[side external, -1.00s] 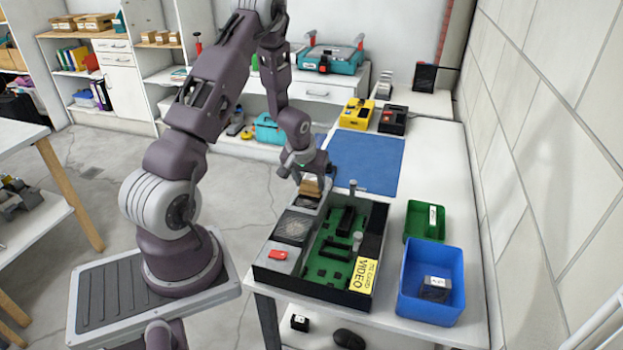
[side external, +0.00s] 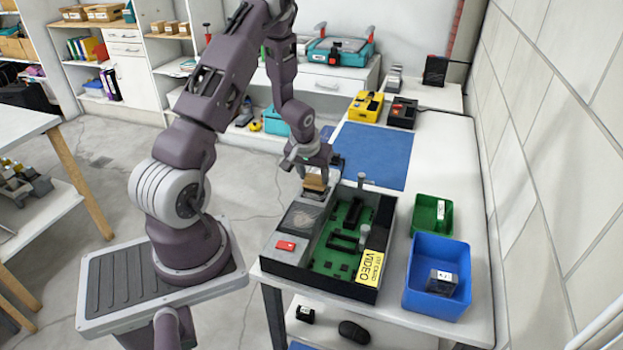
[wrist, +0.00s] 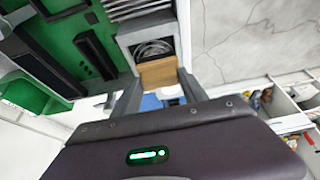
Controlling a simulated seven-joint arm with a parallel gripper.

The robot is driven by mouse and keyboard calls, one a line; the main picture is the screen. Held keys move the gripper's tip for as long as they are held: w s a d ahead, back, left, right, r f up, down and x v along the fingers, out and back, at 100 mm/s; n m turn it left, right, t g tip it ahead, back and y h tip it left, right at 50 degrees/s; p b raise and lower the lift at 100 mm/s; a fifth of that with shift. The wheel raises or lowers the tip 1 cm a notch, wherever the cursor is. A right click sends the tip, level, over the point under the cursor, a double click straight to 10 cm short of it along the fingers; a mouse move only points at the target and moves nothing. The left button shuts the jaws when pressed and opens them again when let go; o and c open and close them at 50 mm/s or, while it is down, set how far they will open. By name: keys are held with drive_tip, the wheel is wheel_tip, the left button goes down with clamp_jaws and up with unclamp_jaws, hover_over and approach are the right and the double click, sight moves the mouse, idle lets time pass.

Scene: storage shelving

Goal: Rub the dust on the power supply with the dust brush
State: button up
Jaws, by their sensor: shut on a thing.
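The dust brush (side external: 316,183) is a tan wooden block held low at the far left end of the open computer case (side external: 320,283). My gripper (side external: 313,172) is shut on it from above. In the wrist view, my gripper's fingers (wrist: 161,92) flank the brush (wrist: 158,72), which sits beside a round fan grille (wrist: 152,48). The power supply seems to be in the left strip of the case, where a dark panel (side external: 303,217) carries a pale dusty smear. The bristles are hidden; I cannot tell whether they touch a surface.
The case holds a green board (side external: 330,262) and a yellow VIDEO label (side external: 372,265). A blue bin (side external: 412,295) and a green bin (side external: 424,222) stand to its right. A blue mat (side external: 375,153) lies behind it, mostly clear. A wall runs along the right.

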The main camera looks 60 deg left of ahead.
drive_tip(key=shift+w+a, duration=1.1)
drive_tip(key=shift+a, duration=0.05)
drive_tip(key=shift+s+d+r, duration=0.2)
drive_tip(key=shift+s+d, duration=1.8)
drive_tip(key=shift+d, duration=0.05)
drive_tip(key=shift+s+d+r, duration=0.15)
drive_tip(key=shift+s+d, duration=0.3)
wheel_tip(320, 180, up, 7)
drive_tip(key=shift+r, duration=0.15)
